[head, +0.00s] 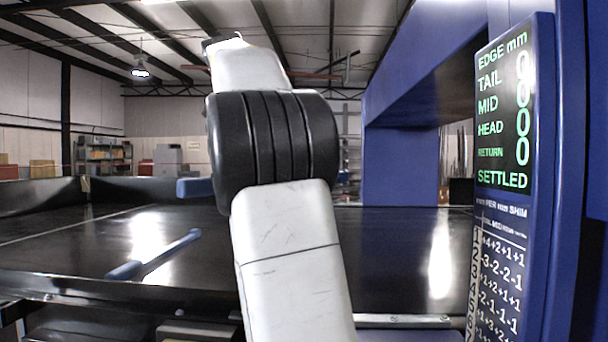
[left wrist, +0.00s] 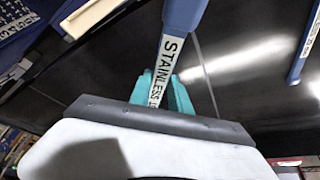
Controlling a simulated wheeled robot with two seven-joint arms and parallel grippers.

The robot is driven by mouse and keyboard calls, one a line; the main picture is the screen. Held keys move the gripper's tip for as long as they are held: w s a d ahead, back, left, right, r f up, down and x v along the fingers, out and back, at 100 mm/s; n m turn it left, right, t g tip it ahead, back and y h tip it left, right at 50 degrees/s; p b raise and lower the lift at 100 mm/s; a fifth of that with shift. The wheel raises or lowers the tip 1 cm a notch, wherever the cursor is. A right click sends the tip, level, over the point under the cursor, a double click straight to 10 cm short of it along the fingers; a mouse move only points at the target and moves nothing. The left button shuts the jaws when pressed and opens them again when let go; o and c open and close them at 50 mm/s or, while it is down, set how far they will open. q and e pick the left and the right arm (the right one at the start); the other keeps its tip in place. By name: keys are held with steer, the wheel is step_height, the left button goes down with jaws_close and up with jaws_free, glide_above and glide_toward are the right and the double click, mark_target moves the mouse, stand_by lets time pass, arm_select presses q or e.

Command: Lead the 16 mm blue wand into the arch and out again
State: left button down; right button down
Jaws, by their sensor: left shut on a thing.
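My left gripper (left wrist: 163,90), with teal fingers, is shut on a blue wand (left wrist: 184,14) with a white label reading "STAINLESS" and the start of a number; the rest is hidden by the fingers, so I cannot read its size. In the head view my left arm hides the gripper; a short blue end (head: 194,187), which seems to be the held wand, sticks out left of the arm above the belt. A second blue wand (head: 155,256) lies on the belt; a labelled wand also shows at the right of the wrist view (left wrist: 303,50). The blue arch (head: 400,165) stands right of the arm.
A dark shiny conveyor belt (head: 80,238) runs across and under the arch. A blue panel at the right has a screen (head: 503,120) reading zeros for TAIL, MID, HEAD and RETURN, and SETTLED. Below is a shim table (head: 500,285). Bare belt lies behind the loose wand.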

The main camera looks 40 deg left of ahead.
arm_select(q)
steer(key=w+d, duration=1.1)
steer(key=d, duration=0.4)
steer(key=w+d, duration=1.1)
steer(key=d, duration=0.4)
steer(key=s+a, duration=0.7)
steer(key=a, duration=0.3)
steer(key=s+a, duration=0.8)
steer(key=a, duration=0.2)
steer(key=s+a, duration=0.8)
steer(key=a, duration=0.3)
steer(key=shift+a, duration=0.1)
steer(key=shift+s+a, duration=0.35)
steer(key=shift+a, duration=0.15)
